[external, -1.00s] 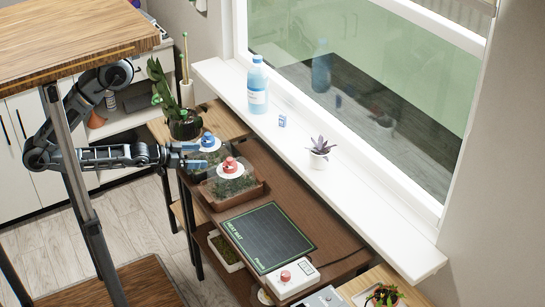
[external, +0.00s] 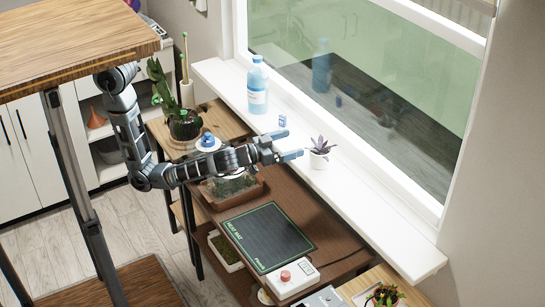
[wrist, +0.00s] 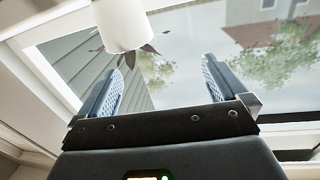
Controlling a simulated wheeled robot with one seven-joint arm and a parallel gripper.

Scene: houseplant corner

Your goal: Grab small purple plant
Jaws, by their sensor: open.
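The small purple plant (external: 320,147) has dark purple pointed leaves in a white pot and stands upright on the white windowsill. My gripper (external: 291,145) is open, its blue fingers reaching over the sill just left of the plant. A gap shows between the fingertips and the pot, and nothing is between the fingers. In the wrist view the white pot (wrist: 123,24) is at the top, cut by the frame edge, with its leaves pointing down in the picture. There the plant lies beyond the tips of my gripper (wrist: 161,72), toward the left finger.
A blue-capped bottle (external: 257,88) and a small blue item (external: 282,120) stand on the windowsill (external: 365,205) behind my gripper. The window is close beyond. Below are a covered tray (external: 245,190), a heat mat (external: 266,238) and a leafy pot plant (external: 184,122).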

